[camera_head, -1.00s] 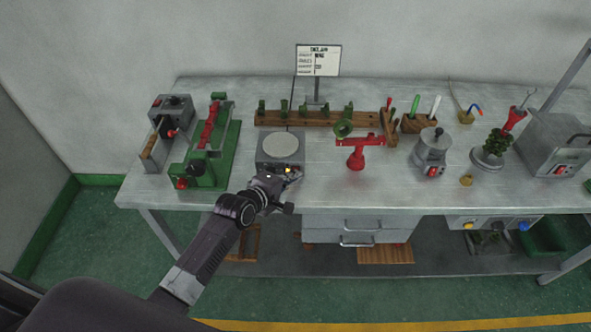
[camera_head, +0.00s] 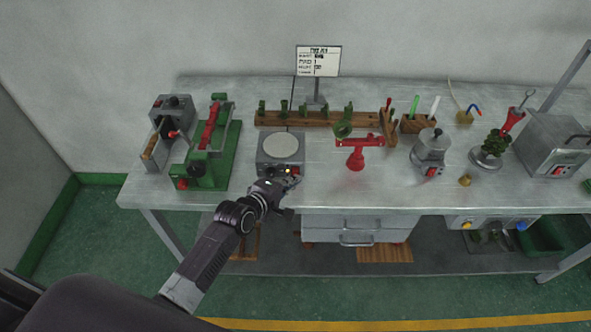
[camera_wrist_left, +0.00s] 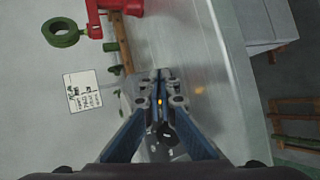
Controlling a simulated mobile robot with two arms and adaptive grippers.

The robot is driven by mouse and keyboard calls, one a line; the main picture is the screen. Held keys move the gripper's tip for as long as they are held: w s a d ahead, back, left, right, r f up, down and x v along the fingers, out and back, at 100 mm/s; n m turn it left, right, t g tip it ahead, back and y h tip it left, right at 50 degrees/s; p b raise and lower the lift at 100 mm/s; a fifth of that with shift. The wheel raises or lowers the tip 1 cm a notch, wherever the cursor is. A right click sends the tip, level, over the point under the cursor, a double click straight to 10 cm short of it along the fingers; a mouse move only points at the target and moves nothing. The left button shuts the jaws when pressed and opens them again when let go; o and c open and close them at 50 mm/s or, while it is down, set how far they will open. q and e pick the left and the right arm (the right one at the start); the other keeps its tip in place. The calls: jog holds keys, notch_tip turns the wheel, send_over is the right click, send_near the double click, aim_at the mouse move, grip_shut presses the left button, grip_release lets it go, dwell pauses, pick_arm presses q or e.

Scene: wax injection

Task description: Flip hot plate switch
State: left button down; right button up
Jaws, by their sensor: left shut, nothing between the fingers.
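The hot plate (camera_head: 266,161), a grey box with a pale round top, stands near the table's front edge in the head view. A small red spot (camera_head: 296,170) shows at the right of its front panel. My left gripper (camera_head: 290,178) is at that front panel, shut and empty, and covers much of it. In the left wrist view the shut fingers (camera_wrist_left: 160,80) lie over the hot plate body (camera_wrist_left: 128,88); a small orange spot shows between them. I cannot tell the switch's position or whether the fingertips touch it. My right gripper is not in view.
A green press (camera_head: 230,150) stands left of the hot plate, and a red stand (camera_head: 356,157) stands to its right. A wooden rack (camera_head: 300,117) and a sign (camera_head: 318,61) are behind. Drawers (camera_head: 355,232) hang below the tabletop.

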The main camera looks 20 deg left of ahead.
pick_arm(q)
jog(key=s+p, duration=0.1)
jog(key=s, duration=0.1)
jog(key=s+d+p, duration=0.1)
jog(key=s, duration=0.1)
jog(key=shift+d+f, duration=0.1)
jog(key=shift+f, duration=0.05)
jog(key=shift+s+d+f, duration=0.1)
jog(key=shift+s, duration=0.3)
